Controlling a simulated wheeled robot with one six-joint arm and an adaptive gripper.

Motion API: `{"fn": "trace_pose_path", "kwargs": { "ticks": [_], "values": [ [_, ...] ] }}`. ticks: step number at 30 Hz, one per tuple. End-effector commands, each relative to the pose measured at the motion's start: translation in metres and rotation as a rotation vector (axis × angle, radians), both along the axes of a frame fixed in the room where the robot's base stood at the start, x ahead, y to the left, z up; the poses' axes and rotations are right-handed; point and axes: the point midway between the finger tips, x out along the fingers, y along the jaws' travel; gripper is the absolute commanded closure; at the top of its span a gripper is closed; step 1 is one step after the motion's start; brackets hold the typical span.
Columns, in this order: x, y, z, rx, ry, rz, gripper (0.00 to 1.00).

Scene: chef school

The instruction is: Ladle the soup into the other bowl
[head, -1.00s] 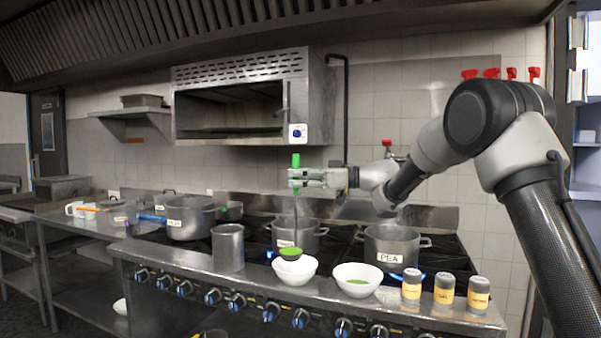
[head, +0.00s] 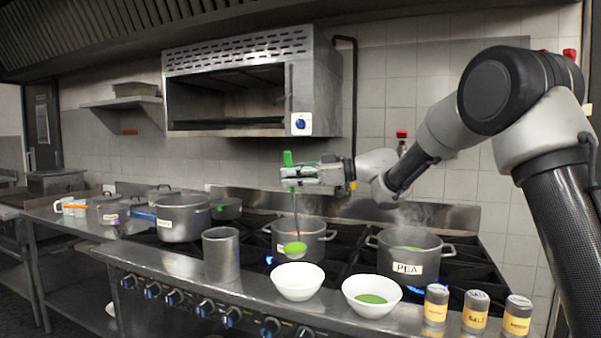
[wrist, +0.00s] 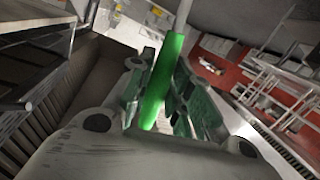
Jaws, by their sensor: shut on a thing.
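My gripper (head: 312,175) is shut on the green handle of the ladle (head: 295,248), which hangs upright with its bowl full of green soup. The wrist view shows the green handle (wrist: 163,80) between the fingers. The ladle's bowl is above and behind the left white bowl (head: 298,283), in front of a pot (head: 313,232). The left bowl's inside looks white, with no soup visible. The right white bowl (head: 357,285) holds a small pool of green soup (head: 371,299). The steaming pot labelled PEA (head: 428,268) stands behind it and has green soup inside.
Several shakers (head: 475,312) stand right of the bowls at the counter's front edge. A tall metal container (head: 221,262) stands to the left. A large pot (head: 182,218) is further left. A metal oven unit (head: 238,95) hangs on the wall above.

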Motion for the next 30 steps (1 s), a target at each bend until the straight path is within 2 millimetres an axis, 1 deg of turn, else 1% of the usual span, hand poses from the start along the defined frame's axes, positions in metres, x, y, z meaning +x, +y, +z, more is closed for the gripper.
{"fn": "trace_pose_path", "kwargs": {
  "ticks": [1,18,30],
  "values": [
    [-0.007,0.005,-0.001,-0.019,-0.024,0.004,1.00],
    [-0.069,0.052,-0.024,-0.239,-0.314,0.003,1.00],
    [-0.103,0.079,-0.064,-0.398,-0.521,0.004,1.00]
  ]
}}
